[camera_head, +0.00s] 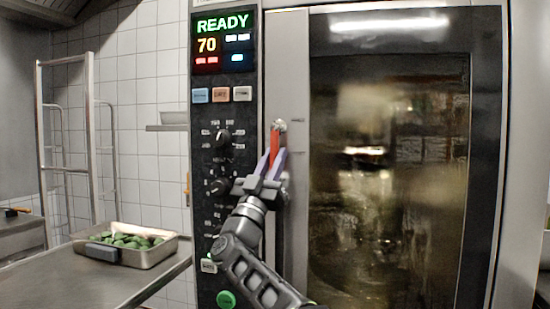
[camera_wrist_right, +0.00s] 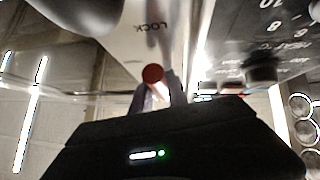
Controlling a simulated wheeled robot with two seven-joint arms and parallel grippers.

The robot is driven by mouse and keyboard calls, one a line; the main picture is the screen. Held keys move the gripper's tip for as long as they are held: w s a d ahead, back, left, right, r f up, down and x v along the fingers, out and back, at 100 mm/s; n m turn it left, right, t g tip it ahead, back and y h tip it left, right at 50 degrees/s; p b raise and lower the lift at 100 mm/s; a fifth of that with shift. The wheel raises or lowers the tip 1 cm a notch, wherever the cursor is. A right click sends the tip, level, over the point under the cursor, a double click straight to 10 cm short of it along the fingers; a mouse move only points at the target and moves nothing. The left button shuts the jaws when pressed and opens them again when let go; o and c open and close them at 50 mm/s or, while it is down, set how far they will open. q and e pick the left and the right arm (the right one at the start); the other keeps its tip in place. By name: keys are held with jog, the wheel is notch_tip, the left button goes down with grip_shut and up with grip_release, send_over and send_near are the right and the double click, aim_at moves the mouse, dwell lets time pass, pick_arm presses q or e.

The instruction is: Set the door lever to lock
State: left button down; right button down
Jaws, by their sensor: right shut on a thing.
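The door lever (camera_head: 275,143) is a red-tipped handle on the oven door's left edge strip. It hangs down from a round metal pivot at its top, tilted slightly to the left at its lower end. My right gripper (camera_head: 271,164) is shut on the lever's lower part, with its two purple-grey fingers on either side. In the right wrist view, the lever's round red end (camera_wrist_right: 152,74) shows between the fingers (camera_wrist_right: 157,97), close to a printed LOCK label (camera_wrist_right: 151,26). My left gripper is not in view.
The oven's control panel (camera_head: 226,115) stands left of the lever, with a READY 70 display and black knobs. The glass oven door (camera_head: 390,170) is on the right and looks closed. A metal tray of green items (camera_head: 127,258) sits on a steel table (camera_head: 60,285) at lower left.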

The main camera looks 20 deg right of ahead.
jog(key=c, duration=1.3)
grip_release()
jog(key=shift+s+a+f+b, duration=0.25)
jog(key=shift+a+f+b, duration=0.15)
jog(key=shift+f, duration=0.15)
jog(key=b+v, duration=0.1)
jog(key=v, duration=0.5)
jog(key=shift+s+a, duration=0.15)
